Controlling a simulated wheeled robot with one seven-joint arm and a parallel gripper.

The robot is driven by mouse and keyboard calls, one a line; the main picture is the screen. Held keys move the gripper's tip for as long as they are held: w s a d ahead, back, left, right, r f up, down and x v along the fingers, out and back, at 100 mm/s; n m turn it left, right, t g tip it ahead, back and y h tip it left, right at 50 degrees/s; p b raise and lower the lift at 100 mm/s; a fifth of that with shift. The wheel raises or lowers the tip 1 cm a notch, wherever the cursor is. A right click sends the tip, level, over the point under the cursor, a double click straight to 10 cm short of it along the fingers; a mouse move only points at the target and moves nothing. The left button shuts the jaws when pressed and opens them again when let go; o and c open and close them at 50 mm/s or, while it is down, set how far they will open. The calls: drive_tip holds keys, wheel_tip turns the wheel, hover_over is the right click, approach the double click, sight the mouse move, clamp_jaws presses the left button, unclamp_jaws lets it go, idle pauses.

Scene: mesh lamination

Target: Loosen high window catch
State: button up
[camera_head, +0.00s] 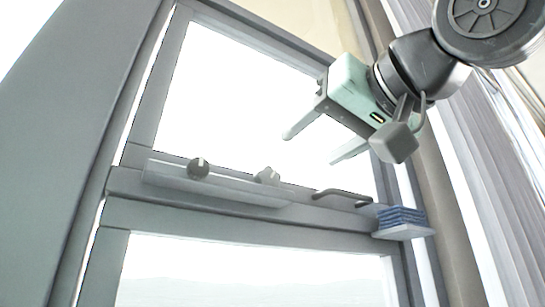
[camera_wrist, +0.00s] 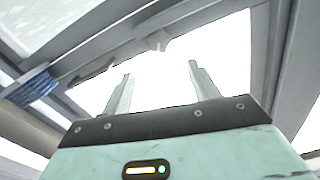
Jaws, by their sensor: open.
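The window's middle rail (camera_head: 225,220) carries a thin dark curved lever (camera_head: 343,193), which looks like the catch, toward its right end. A dark round knob (camera_head: 199,168) and a paler grey knob (camera_head: 268,176) sit on a strip to its left. My gripper (camera_head: 310,148) is above the rail, up and left of the lever, open and empty, its two fingers pointing down-left. It touches nothing that I can see. In the wrist view, both fingers (camera_wrist: 159,72) stand apart against the bright pane, and the lever (camera_wrist: 91,75) shows to their left.
A blue stack (camera_head: 402,217) sits on a small pale ledge at the rail's right end, close to the lever; it also shows in the wrist view (camera_wrist: 35,88). Pleated curtain (camera_head: 445,130) hangs on the right. The space before the panes is clear.

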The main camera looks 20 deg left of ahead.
sight(271, 176)
drive_tip(key=p+x, duration=0.3)
drive_tip(key=x, duration=0.9)
drive_tip(key=shift+w+a+f, duration=0.1)
drive_tip(key=shift+w, duration=0.05)
drive_tip(key=c, duration=1)
